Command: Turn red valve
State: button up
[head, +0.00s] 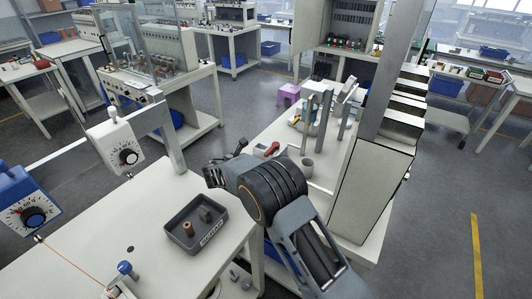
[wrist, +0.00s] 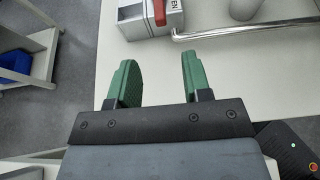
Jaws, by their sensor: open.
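The red valve handle (head: 272,148) sits on a small pale box at the near end of the white workbench, just beyond my arm. In the wrist view the red handle (wrist: 168,11) is at the top edge, cut off by the frame, on a grey box (wrist: 136,20) with dark lettering. My gripper (wrist: 157,65) has two green fingers spread apart with nothing between them. It is short of the box and not touching the handle. In the head view my gripper (head: 213,174) is small and dark, and its fingers are hard to make out.
A dark tray (head: 196,234) with small parts sits on the white table at the front. A metal bar (wrist: 250,29) and a grey cylindrical object (wrist: 243,8) stand right of the box. Upright posts (head: 325,110) rise farther along the bench. Bare bench surface lies around my fingers.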

aim_at(267, 153)
jog(key=p+x, duration=0.3)
jog(key=x, duration=1)
jog(key=shift+w+d, duration=0.1)
jog(key=shift+w, duration=0.05)
grip_shut()
